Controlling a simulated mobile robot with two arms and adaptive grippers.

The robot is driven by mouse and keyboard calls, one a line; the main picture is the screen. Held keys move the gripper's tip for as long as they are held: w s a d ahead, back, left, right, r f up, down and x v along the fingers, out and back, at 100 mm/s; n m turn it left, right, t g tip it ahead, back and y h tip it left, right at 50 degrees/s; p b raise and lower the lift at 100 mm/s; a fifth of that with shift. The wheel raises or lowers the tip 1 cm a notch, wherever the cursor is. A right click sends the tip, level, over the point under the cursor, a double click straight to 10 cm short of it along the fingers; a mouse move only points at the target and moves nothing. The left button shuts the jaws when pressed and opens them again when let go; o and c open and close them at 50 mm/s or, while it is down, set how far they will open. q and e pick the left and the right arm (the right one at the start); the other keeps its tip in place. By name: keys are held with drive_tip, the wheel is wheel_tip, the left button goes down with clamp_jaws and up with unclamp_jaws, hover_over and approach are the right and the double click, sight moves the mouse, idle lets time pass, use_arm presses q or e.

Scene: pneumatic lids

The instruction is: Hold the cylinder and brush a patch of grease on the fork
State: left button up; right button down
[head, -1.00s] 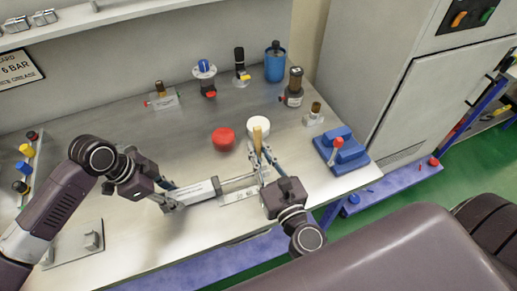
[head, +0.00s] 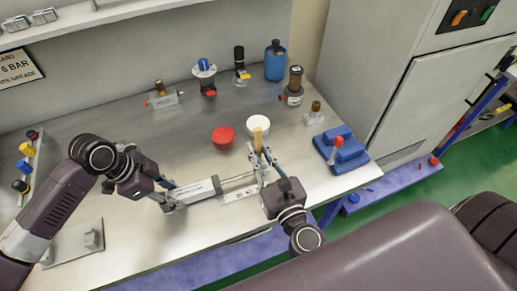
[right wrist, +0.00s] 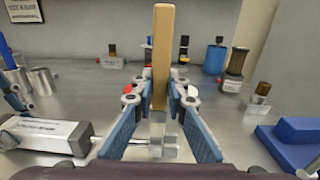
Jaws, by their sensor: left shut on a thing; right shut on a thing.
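The cylinder (head: 196,190) lies along the front of the bench in the head view, its bright rod reaching right. Its label and rod also show at the left of the right wrist view (right wrist: 45,135). My left gripper (head: 171,198) is shut on the cylinder body. My right gripper (head: 261,164) is shut on a brush with a wooden handle (right wrist: 163,58), held upright. The brush is over the rod's right end, where the metal fork (right wrist: 158,148) sits. The bristles are hidden, and I cannot tell whether they touch the fork or whether grease is on it.
A white round pot (head: 258,124) and a red round lid (head: 222,136) stand just behind. A blue block with a red-topped lever (head: 340,150) is to the right. Several fittings and a blue canister (head: 275,63) line the back. A plate (head: 75,245) lies at front left.

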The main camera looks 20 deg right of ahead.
drive_tip(key=shift+f, duration=0.45)
idle(0.6)
drive_tip(key=shift+s, duration=0.15)
drive_tip(key=shift+s, duration=0.4)
drive_tip(key=shift+w, duration=0.1)
drive_tip(key=shift+w, duration=0.4)
drive_tip(key=shift+w, duration=0.25)
